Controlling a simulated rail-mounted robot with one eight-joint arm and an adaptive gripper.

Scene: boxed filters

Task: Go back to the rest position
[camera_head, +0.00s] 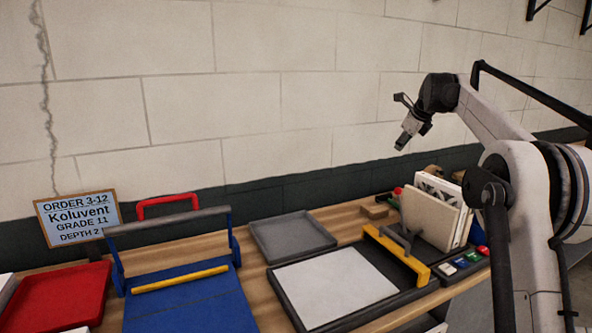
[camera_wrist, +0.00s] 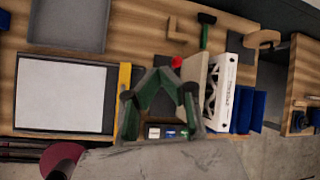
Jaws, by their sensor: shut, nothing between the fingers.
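My gripper (camera_head: 402,141) is raised high above the bench, in front of the block wall, at the right of the head view. It is shut and empty, apart from everything on the bench. In the wrist view its dark green fingers (camera_wrist: 158,76) meet above the bench. Below it a beige panel (camera_head: 430,214) and white-framed filters (camera_head: 458,188) stand upright in a row. A white filter frame (camera_wrist: 221,92) also shows in the wrist view.
A black tray with a white sheet (camera_head: 335,286) and a yellow bar (camera_head: 398,256) lies mid-bench. A grey tray (camera_head: 291,237) is behind it. A blue fixture (camera_head: 190,302), red tray (camera_head: 55,298) and order sign (camera_head: 78,219) are left. The air around my gripper is clear.

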